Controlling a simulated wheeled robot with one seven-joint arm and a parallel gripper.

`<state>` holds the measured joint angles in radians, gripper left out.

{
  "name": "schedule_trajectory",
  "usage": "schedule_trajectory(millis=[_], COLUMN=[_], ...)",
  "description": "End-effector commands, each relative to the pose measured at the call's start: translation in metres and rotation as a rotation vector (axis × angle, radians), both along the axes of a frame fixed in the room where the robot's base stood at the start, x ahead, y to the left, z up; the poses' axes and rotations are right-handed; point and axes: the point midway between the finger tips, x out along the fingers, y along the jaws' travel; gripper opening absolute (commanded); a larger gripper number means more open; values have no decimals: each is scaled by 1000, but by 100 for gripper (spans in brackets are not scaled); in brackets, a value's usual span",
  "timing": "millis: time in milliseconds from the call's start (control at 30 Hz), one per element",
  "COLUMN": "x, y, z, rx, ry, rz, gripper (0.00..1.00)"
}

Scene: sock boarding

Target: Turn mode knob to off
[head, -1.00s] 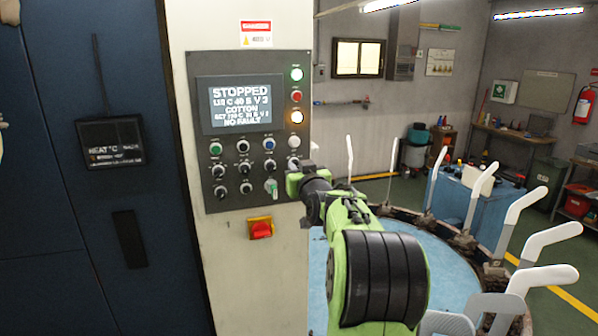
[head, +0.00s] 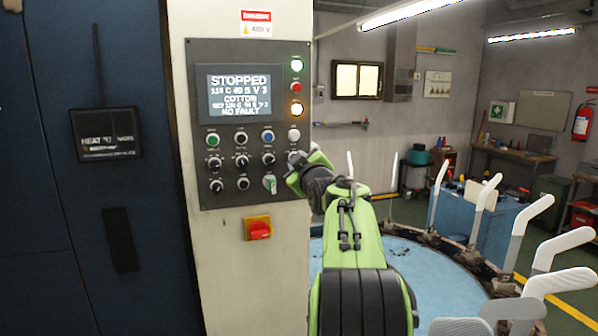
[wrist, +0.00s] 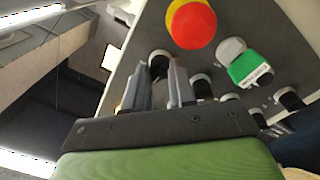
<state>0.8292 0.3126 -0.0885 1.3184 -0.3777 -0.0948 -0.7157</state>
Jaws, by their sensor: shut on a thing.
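The grey control panel (head: 222,168) carries several knobs and buttons under a screen reading STOPPED. My gripper (head: 293,165) is at the panel's right edge, at the right end of the second row of controls. In the wrist view my gripper (wrist: 159,78) has its two grey fingers on either side of a black knob (wrist: 158,63), shut on it. In the head view the gripper mostly hides this knob. The labels are too small to read, so I cannot confirm which knob is the mode knob.
A green-tagged switch (head: 270,184) sits just below left of my gripper, also in the wrist view (wrist: 250,68). A red emergency stop (head: 259,229) on yellow is below the panel. A round blue table (head: 440,275) with white upright forms stands to the right.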

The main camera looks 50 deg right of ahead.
Motion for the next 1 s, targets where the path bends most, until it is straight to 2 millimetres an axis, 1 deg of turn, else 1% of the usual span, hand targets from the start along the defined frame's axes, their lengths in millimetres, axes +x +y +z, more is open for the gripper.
schedule_trajectory(millis=[233, 667, 700, 767, 800, 833, 867, 1000], x=[0, 0, 0, 0, 0, 0, 0, 0], y=[0, 0, 0, 0, 0, 0, 0, 0], z=[-1, 0, 0, 0, 0, 0, 0, 0], rx=[-51, -58, -58, -58, -57, -57, -57, -57], ry=[30, 34, 34, 34, 34, 34, 34, 33], rz=[0, -1, -1, -1, -1, -1, -1, 0], gripper=[0, 0, 29, 38, 45, 49, 50, 50])
